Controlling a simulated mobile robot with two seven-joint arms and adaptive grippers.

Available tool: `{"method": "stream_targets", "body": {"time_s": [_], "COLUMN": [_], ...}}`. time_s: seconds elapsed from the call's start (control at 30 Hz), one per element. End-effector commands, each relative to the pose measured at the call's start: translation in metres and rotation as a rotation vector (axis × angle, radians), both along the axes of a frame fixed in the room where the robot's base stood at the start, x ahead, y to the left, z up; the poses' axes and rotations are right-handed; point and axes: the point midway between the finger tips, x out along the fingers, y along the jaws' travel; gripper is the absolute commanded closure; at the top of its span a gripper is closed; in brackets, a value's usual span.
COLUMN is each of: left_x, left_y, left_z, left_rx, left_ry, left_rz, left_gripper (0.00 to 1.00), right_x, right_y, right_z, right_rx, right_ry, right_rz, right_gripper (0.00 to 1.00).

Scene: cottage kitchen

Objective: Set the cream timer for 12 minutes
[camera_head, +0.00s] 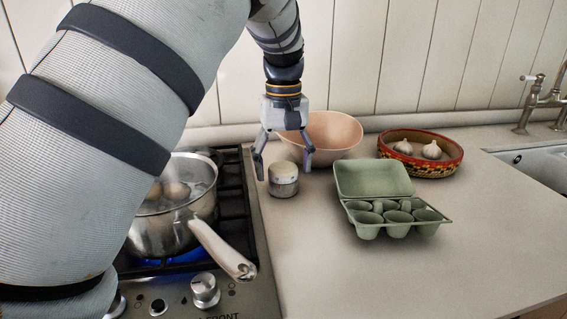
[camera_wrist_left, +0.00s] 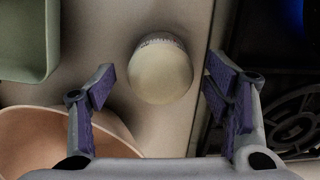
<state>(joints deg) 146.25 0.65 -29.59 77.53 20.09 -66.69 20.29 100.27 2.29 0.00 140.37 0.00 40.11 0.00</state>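The cream timer (camera_head: 283,179) is a small round drum standing on the counter just right of the stove. My left gripper (camera_head: 284,174) points down over it with its fingers open, one to each side. In the left wrist view the timer's pale round top (camera_wrist_left: 162,72) lies between and a little beyond the open fingertips (camera_wrist_left: 158,80), with gaps on both sides. A band of small marks shows around its edge, too small to read. I see no contact between fingers and timer. My right gripper is not in view.
A steel pot (camera_head: 178,222) with eggs sits on a lit burner, its handle (camera_head: 222,250) reaching toward the counter. A pink bowl (camera_head: 335,135) stands close behind the gripper. A green egg carton (camera_head: 372,178) and a patterned bowl (camera_head: 446,166) of garlic stand right. The front counter is clear.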

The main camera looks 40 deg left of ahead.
Motion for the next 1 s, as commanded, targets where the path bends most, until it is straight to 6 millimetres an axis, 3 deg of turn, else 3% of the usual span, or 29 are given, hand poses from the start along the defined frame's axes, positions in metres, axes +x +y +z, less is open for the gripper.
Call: {"method": "stream_targets", "body": {"time_s": [0.23,0.5,0.7,1.0], "left_x": [0.001,0.001,0.001,0.0], "left_y": [0.0,0.001,0.0,0.0], "left_z": [0.01,0.081,0.114,0.12], "left_rx": [0.001,0.001,0.0,0.0], "left_ry": [-0.004,-0.006,-0.003,0.0], "left_rz": [-0.001,-0.001,-0.001,0.0], "left_gripper": [0.29,0.29,0.29,0.29], "right_x": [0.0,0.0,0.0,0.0], "right_y": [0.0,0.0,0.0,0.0], "right_z": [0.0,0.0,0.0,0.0], "right_rx": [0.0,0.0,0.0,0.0], "right_ry": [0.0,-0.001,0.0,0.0], "right_rz": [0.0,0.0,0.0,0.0], "right_gripper": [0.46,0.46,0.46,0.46]}}
